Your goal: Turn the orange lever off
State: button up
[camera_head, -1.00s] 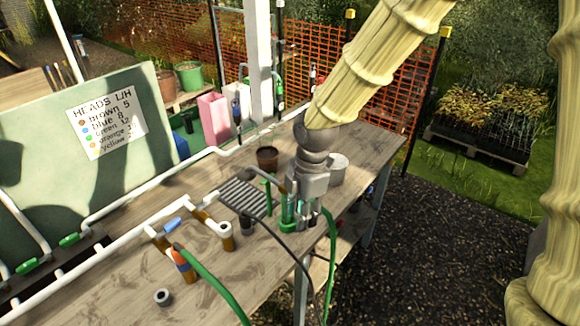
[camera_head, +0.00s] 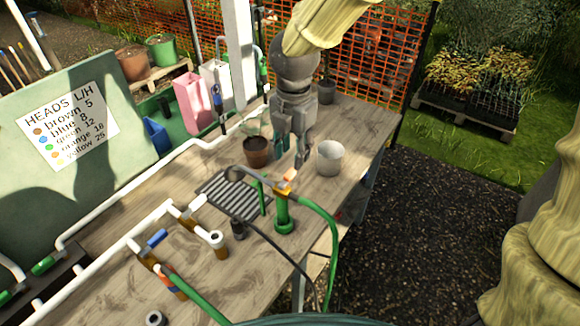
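The small orange lever (camera_head: 289,175) sits on top of a green upright fitting (camera_head: 284,212) near the table's right edge, beside a yellowish connector. My gripper (camera_head: 291,160) points down just behind and above the lever. Its two fingers look apart, with a gap between them and nothing visible held. The right fingertip is close to the lever in the picture; I cannot tell whether they touch.
A brown pot (camera_head: 257,153) stands left of my gripper and a white pot (camera_head: 330,158) right of it. A dark grate (camera_head: 230,196), a green hose (camera_head: 333,245) and a black cable crowd the fitting. White pipes run along the table (camera_head: 345,130).

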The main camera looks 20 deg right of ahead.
aim_at(289, 173)
jog(key=f, duration=0.2)
jog(key=w+f, duration=0.1)
jog(key=f, duration=0.1)
jog(key=w+f+p, duration=0.1)
jog(key=f, duration=0.1)
jog(key=shift+w+a, duration=0.15)
jog(key=shift+w, duration=0.05)
jog(key=shift+s+f, duration=0.65)
jog(key=shift+w+f, duration=0.4)
jog(key=shift+f, duration=0.15)
jog(key=shift+s+r, duration=0.15)
jog(key=shift+s, duration=0.1)
grip_shut()
